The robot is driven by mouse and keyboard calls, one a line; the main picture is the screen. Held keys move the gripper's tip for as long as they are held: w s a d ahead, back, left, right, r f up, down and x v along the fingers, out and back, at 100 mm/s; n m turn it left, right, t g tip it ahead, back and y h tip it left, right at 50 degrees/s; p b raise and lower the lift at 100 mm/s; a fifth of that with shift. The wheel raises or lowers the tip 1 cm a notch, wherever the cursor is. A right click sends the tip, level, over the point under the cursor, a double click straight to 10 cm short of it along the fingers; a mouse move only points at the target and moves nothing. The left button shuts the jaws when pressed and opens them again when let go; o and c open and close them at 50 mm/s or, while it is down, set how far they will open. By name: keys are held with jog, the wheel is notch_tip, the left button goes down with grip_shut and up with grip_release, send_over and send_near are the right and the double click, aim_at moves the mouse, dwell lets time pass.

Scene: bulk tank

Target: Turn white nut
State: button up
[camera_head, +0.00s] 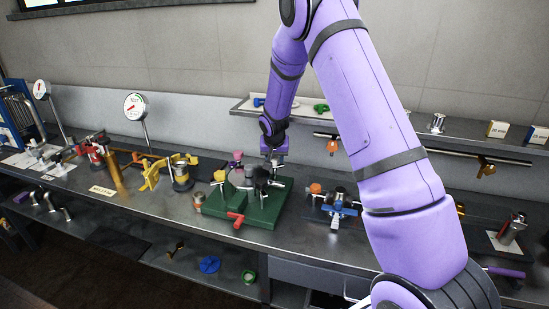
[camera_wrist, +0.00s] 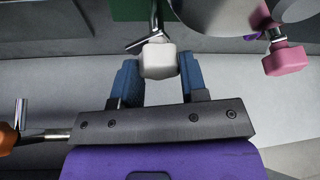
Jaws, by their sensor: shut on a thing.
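The white nut (camera_wrist: 159,60) is a pale, rounded block at the end of a metal stem, seen in the wrist view between the two blue fingers of my gripper (camera_wrist: 159,78). My gripper is shut on it. In the head view, my gripper (camera_head: 272,158) reaches down over the green block fixture (camera_head: 268,217) on the bench. The white nut cannot be made out there behind the wrist and fittings.
A pink nut (camera_wrist: 286,60) sits close by on the right in the wrist view. An orange-ended rod (camera_wrist: 8,138) is at left. A red handle (camera_head: 236,218) sticks out in front of the green block. A blue-and-orange fixture (camera_head: 338,205) stands to its right.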

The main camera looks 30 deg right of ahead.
dwell(0.4)
jog(key=o, duration=0.9)
jog(key=v, duration=1)
jog(key=shift+s+r, duration=0.2)
jog(key=shift+r, duration=0.15)
